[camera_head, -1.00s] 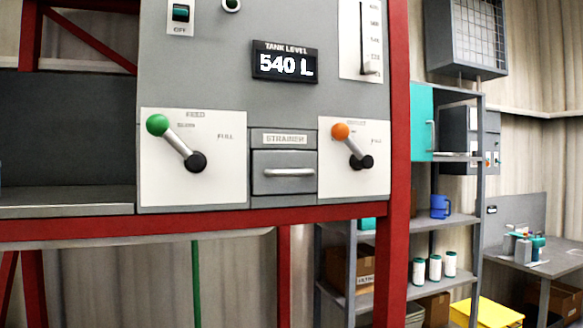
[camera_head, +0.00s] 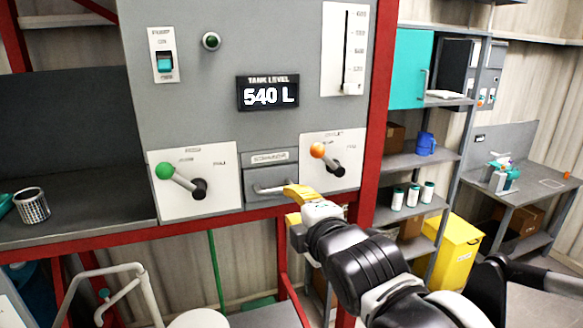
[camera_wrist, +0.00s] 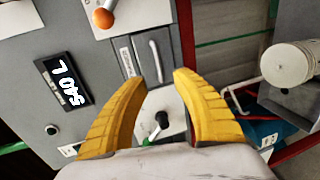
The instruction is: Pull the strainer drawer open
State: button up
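The strainer drawer (camera_head: 284,168) is a grey front set low in the grey panel, between two white lever plates. It looks flush with the panel. Its pale bar handle (camera_head: 264,188) runs across it; the right end is close to or behind my yellow finger in the head view. My gripper (camera_head: 296,193) is in front of the drawer's lower right. In the wrist view my gripper (camera_wrist: 161,82) is open, with two yellow fingers apart and nothing between them. The drawer handle (camera_wrist: 157,61) shows just beyond the gap between the tips. I cannot tell whether a finger touches it.
A green-knobbed lever (camera_head: 165,171) is left of the drawer; an orange-knobbed lever (camera_head: 318,150) is close on its right, above my gripper. A red beam (camera_head: 110,240) runs below. A mesh basket (camera_head: 33,206) stands on the left counter. Shelves (camera_head: 410,160) are at right.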

aim_at(278, 191)
jog(key=x, duration=1.1)
jog(key=shift+a, duration=0.1)
grip_shut()
